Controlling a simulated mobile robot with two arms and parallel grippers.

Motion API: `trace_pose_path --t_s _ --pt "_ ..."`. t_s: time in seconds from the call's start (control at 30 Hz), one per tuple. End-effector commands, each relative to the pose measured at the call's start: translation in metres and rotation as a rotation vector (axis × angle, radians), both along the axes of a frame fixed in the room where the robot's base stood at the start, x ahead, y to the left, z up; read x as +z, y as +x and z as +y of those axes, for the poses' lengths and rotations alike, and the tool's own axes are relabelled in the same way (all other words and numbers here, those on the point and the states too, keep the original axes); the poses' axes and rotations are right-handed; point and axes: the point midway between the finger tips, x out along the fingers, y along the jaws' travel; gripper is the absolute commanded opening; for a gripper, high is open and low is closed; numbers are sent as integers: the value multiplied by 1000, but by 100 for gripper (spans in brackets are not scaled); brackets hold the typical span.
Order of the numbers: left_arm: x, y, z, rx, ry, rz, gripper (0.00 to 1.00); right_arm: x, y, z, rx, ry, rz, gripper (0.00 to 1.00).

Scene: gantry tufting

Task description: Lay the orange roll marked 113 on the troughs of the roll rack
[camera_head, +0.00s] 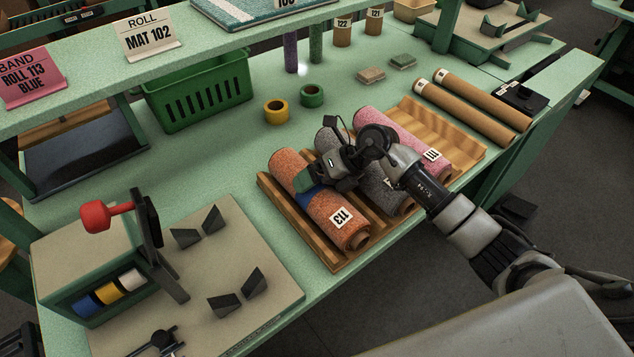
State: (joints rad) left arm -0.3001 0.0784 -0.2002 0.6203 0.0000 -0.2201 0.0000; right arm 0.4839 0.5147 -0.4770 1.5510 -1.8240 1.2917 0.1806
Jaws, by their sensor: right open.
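The orange roll marked 113 (347,222) lies in the leftmost trough of the wooden roll rack (325,255). A blue band (309,197) shows around its middle, and its 113 label faces up near the front end. My right gripper (322,186) is open at the roll's right side by the blue band. Whether its fingers touch the roll I cannot tell. A grey roll (378,188) lies in the rack to the right, partly hidden by my right arm. A pink roll marked 111 (400,138) lies further right. My left gripper is not in view.
At the left a tan board (245,285) carries dark wedge blocks and a band dispenser (105,270). A green basket (200,95), a yellow tape roll (275,111) and a green one (312,96) stand behind the rack. Two brown tubes (455,105) lie to its right.

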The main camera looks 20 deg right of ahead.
Motion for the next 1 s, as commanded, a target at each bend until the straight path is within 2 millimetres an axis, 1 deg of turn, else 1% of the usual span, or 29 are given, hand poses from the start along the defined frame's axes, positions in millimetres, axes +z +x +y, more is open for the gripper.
trace_pose_path --t_s 0.13,0.27,0.37,0.5,0.7,0.83,1.0 --pt "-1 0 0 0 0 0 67 -3 0 -3 -3 -8 4 100" --pt "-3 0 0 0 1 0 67 2 -1 -10 -4 -9 3 100" --pt "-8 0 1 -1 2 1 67 13 -4 -22 -5 -12 -1 100" --pt "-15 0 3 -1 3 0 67 34 -8 -42 -6 -12 -3 100" --pt "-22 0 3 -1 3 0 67 61 -14 -65 -3 -6 -3 100" --pt "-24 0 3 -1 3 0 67 71 -16 -73 -1 -5 -3 100" --pt "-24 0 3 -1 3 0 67 76 -18 -75 1 -2 -2 100"
